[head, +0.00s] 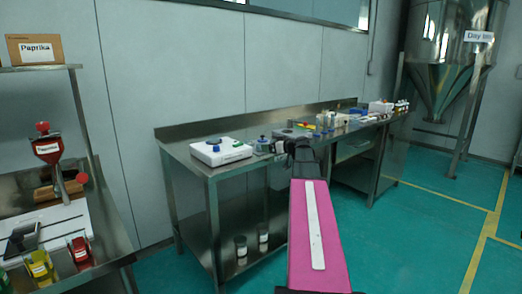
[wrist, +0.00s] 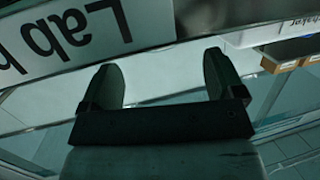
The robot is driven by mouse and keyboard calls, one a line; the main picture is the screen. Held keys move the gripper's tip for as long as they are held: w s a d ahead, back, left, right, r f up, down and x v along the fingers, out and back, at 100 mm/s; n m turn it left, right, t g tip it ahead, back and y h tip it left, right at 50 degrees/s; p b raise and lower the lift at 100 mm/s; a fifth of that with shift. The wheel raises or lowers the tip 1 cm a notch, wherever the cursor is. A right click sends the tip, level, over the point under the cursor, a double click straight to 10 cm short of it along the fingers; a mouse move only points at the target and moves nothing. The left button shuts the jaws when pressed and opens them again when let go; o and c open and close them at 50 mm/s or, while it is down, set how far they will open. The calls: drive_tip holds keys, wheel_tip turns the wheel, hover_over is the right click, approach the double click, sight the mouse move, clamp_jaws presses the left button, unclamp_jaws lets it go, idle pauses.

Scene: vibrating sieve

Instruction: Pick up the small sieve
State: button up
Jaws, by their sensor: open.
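My gripper shows in the wrist view (wrist: 162,62) with its two dark fingers wide apart and nothing between them. In the head view my pink arm reaches toward the steel workbench (head: 178,148), and its dark end is near the bench's front edge, over or in front of the tools there. I cannot pick out the small sieve for sure in either view; the objects on the bench are small, and my arm hides part of them.
A white device (head: 221,150) stands on the bench's left end. A small blue-topped item (head: 262,143) is beside it. Jars (head: 241,247) stand on the lower shelf. In the wrist view an upside-down "Lab" sign (wrist: 62,40) and brown blocks (wrist: 284,62) show. Green floor is clear at right.

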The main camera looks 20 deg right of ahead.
drive_tip(key=x, duration=0.6)
drive_tip(key=shift+w+a+f, duration=0.1)
drive_tip(key=shift+w+f, duration=0.05)
drive_tip(key=shift+w, duration=0.1)
drive_tip(key=c, duration=1)
